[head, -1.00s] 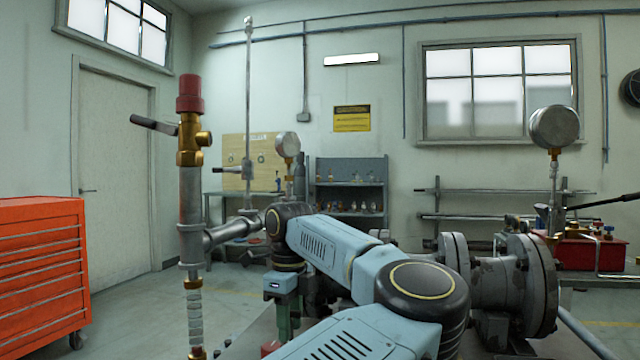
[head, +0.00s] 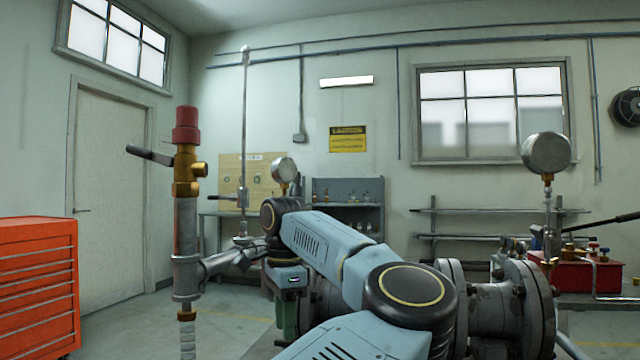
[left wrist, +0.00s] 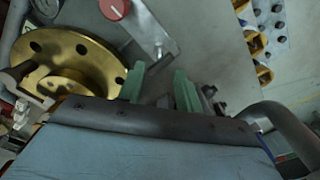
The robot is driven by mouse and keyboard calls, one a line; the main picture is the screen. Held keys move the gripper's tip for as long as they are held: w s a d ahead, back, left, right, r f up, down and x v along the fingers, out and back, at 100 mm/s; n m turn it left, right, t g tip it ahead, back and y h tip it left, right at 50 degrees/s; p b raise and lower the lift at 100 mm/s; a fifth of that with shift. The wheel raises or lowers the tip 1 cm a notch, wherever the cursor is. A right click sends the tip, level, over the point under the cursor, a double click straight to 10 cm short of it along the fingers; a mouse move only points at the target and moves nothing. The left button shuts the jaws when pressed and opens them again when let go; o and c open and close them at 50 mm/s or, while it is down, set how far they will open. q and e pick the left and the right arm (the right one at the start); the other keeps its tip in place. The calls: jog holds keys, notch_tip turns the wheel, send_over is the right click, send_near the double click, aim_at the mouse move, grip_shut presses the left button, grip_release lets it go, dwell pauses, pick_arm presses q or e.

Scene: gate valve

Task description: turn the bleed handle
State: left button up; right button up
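A dark lever (head: 150,155) sticks out to the left of a brass valve (head: 186,172) under a red cap, on the upright pipe at the left of the head view. It may be the bleed handle; I cannot be sure. My left gripper (head: 290,316) points down, right of that pipe and apart from the lever, partly hidden by my own arm. In the left wrist view its two green fingers (left wrist: 159,88) stand apart with nothing visible between them. A red knob (left wrist: 115,8) and a brass flange (left wrist: 72,68) lie beyond and left of the fingers. My right gripper is not in view.
A large flanged pipe (head: 500,305) and a pressure gauge (head: 546,152) stand right of my left arm. A side pipe (head: 225,262) branches right from the upright pipe. An orange tool cabinet (head: 38,290) is at the far left. Open floor lies behind.

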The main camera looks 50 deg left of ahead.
pick_arm(q)
jog(key=w+a+r+m+g+y+p, duration=0.1)
jog(key=a+r+m+g+y+p, duration=0.4)
jog(key=r, duration=0.3)
jog(key=w+a+r+m+g+y+p, duration=0.2)
jog(key=r+y+p, duration=0.3)
jog(key=r+p, duration=0.25)
jog(key=w+d+r+m+t+y+p, duration=0.2)
jog(key=w+d+r+m+y+p, duration=0.1)
jog(key=w+r+m+y+p, duration=0.3)
jog(key=shift+w+d+r+m+y, duration=0.4)
jog(key=shift+w+r+m+y, duration=0.65)
jog(key=shift+r, duration=0.7)
jog(key=shift+s, duration=0.25)
